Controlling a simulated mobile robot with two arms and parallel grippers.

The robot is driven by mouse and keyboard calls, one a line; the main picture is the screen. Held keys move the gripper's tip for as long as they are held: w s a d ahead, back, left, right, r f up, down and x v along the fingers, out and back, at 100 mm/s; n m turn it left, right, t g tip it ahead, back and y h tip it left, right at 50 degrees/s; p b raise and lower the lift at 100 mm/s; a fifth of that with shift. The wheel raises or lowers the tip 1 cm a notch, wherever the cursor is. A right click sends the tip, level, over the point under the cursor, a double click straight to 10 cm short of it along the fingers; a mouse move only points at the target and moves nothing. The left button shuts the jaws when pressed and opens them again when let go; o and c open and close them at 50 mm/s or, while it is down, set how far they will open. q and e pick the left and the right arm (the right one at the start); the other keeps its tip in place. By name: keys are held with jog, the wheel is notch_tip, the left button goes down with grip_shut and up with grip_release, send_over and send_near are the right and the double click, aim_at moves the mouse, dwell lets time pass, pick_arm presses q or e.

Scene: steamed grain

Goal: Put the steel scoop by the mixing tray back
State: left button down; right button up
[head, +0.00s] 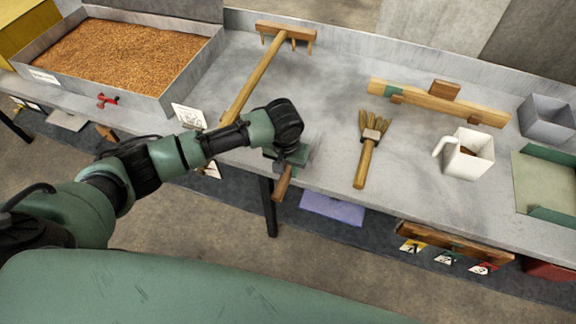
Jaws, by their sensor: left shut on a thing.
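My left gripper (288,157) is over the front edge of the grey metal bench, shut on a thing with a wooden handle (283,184). The handle hangs below the gripper, past the bench edge. This looks like the steel scoop, but its metal part is mostly hidden by my gripper. A large steel tray (172,101) full of brown grain stands at the back left; I cannot tell if it is the mixing tray. My right gripper is not in view.
A wooden rake (256,83) lies behind my left gripper. A brush (367,160), a wooden bar (440,103), a white jug (468,153), a grey bin (547,122) and a green-sided tray (545,180) are to the right. Bare bench shows between rake and brush.

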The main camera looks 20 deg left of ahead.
pick_arm(q)
jog(key=shift+f, duration=0.3)
dwell(0.5)
jog(key=c, duration=1.1)
grip_release()
jog(key=r, duration=0.6)
jog(key=shift+s+r, duration=0.45)
jog(key=shift+r, duration=0.4)
jog(key=shift+s, duration=0.1)
